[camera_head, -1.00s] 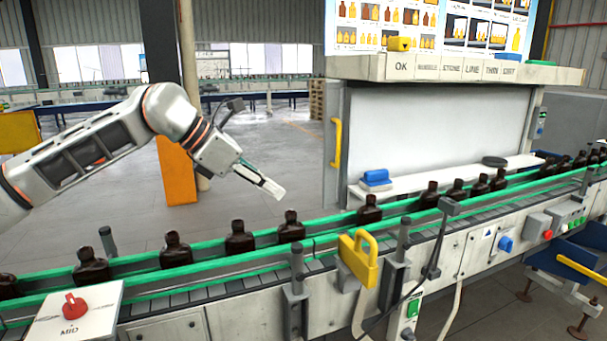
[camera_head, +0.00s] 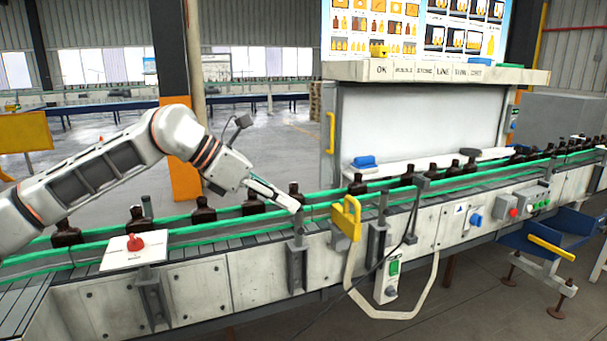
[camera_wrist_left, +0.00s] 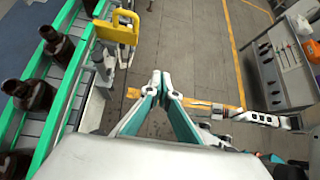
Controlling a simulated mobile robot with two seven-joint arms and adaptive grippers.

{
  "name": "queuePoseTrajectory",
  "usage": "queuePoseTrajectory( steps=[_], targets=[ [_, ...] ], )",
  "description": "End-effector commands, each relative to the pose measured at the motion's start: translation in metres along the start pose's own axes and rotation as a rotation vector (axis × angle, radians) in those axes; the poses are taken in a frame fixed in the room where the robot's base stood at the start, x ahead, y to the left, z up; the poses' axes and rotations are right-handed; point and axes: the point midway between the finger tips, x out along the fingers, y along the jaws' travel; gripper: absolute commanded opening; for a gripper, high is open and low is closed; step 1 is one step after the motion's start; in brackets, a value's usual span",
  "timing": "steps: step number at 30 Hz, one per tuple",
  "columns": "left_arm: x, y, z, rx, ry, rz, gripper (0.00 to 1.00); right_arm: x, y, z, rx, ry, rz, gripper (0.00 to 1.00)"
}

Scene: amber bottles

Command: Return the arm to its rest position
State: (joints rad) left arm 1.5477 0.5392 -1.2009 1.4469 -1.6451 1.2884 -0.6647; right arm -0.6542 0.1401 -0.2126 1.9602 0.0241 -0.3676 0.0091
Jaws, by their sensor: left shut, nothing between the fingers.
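My left arm comes in from the left in the head view. Its gripper (camera_head: 297,207) is shut and empty, pointing down to the right. In the picture its tips overlap the conveyor's near green rail, beside a dark amber bottle (camera_head: 295,189); I cannot tell their distance from the rail. In the left wrist view the two fingers (camera_wrist_left: 161,76) meet at the tips, with grey floor beyond them and nothing between.
The conveyor (camera_head: 195,290) runs across the view with several amber bottles in a row. A yellow handle (camera_head: 346,218) stands right of the gripper, also in the wrist view (camera_wrist_left: 117,29). A red knob (camera_head: 134,243) sits on a white panel at the left.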

Motion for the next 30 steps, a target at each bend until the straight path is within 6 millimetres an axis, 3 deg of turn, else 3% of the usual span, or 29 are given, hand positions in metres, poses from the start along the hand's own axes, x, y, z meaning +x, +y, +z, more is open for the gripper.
queuePoseTrajectory(
  steps=[3,12,18,25,30],
  targets=[
    [0.028,-0.020,-0.006,-0.062,-0.064,-0.089,0.00,0.001,0.000,0.000,-0.001,0.000,0.000,0.40],
    [0.087,-0.083,-0.014,-0.345,-0.313,-0.367,0.00,0.002,0.003,-0.007,-0.002,0.012,0.003,0.40],
    [0.106,-0.107,-0.020,-0.655,-0.525,-0.545,0.00,0.001,0.002,-0.004,-0.001,0.008,0.002,0.40],
    [0.111,-0.099,-0.048,-1.076,-0.757,-0.679,0.00,0.001,0.001,-0.004,-0.001,0.007,0.002,0.40],
    [0.115,-0.077,-0.094,-1.423,-0.916,-0.724,0.00,0.001,0.001,-0.004,-0.001,0.007,0.002,0.40]
  ],
)
